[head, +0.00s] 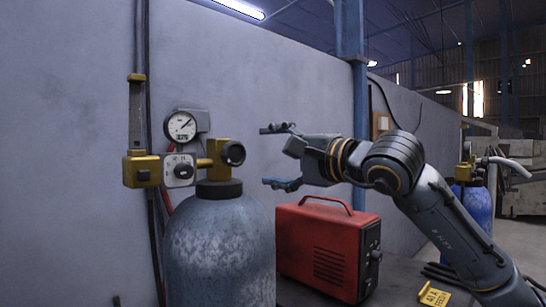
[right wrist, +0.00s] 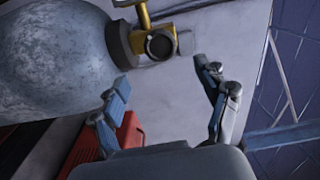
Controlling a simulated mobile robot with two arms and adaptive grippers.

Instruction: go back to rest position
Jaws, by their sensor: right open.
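My right gripper (head: 279,156) is open and empty in the head view, its fingers pointing left toward the valve of a gas cylinder. In the right wrist view its two spread fingers (right wrist: 163,88) show with nothing between them. The gas cylinder (head: 219,250) is grey and worn and stands upright at the left. On top it has a brass valve with a black round knob (head: 233,153), a short gap from my fingertips. The knob also shows in the right wrist view (right wrist: 160,45). My left gripper is not in view.
A red machine (head: 318,250) with a handle stands below my right gripper. A round gauge (head: 181,126) is beside the valve, in front of a grey wall (head: 265,80). A blue cylinder (head: 478,208) stands at the right, behind my arm. A yellow tag (head: 434,295) lies low at the right.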

